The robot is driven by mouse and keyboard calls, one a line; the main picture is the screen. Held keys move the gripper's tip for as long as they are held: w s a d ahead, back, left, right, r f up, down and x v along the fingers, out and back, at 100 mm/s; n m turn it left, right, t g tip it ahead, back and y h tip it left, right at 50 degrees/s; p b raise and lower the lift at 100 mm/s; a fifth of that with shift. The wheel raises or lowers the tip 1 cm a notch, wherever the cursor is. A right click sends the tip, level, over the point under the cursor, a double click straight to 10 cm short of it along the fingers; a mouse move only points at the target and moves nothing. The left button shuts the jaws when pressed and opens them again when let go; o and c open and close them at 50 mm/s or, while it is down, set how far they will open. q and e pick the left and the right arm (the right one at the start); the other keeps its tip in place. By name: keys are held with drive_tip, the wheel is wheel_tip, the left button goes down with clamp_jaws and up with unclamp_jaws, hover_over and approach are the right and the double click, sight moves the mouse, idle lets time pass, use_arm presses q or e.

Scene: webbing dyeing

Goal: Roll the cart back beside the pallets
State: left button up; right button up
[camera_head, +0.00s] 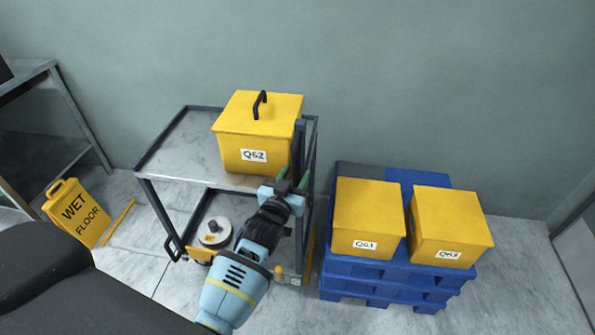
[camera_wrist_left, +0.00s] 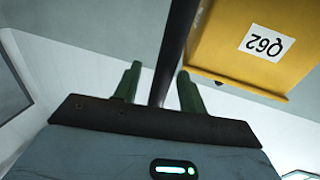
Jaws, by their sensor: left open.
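The grey cart (camera_head: 180,150) stands against the wall, left of the blue pallets (camera_head: 385,285), with a narrow gap between. A yellow lidded box labelled Q62 (camera_head: 255,120) sits on its top shelf. My left gripper (camera_head: 292,182) is at the cart's right end, by a dark upright post (camera_head: 299,145). In the left wrist view the open green fingers (camera_wrist_left: 158,78) lie either side of the dark post (camera_wrist_left: 176,45), with box Q62 (camera_wrist_left: 250,45) to the right. Whether the fingers touch the post is unclear. My right gripper is not in view.
Yellow boxes Q61 (camera_head: 367,215) and Q63 (camera_head: 450,225) sit on the pallets. A round white item (camera_head: 214,231) lies on the cart's lower shelf. A yellow wet-floor sign (camera_head: 78,212) and a metal shelf unit (camera_head: 45,150) stand left of the cart.

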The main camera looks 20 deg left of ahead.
use_arm(q)
drive_tip(key=s, duration=0.5)
drive_tip(key=shift+s+d, duration=0.15)
drive_tip(key=shift+s, duration=0.2)
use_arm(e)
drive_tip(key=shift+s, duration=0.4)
use_arm(q)
drive_tip(key=s+d+f+g+h+p, duration=0.1)
drive_tip(key=s+f+g, duration=0.2)
drive_tip(key=s, duration=0.9)
drive_tip(key=s+d+f+m+g+p, duration=0.1)
drive_tip(key=s+f+g, duration=0.2)
drive_tip(key=s+f, duration=0.5)
drive_tip(key=s+d+f+m+g+h+p, duration=0.1)
drive_tip(key=s+f+g, duration=0.2)
drive_tip(key=s, duration=1.5)
wheel_tip(320, 180, down, 2)
drive_tip(key=shift+d+f+h+p, duration=0.15)
drive_tip(key=shift+f+h+p, duration=0.1)
drive_tip(key=shift+h+p, duration=0.05)
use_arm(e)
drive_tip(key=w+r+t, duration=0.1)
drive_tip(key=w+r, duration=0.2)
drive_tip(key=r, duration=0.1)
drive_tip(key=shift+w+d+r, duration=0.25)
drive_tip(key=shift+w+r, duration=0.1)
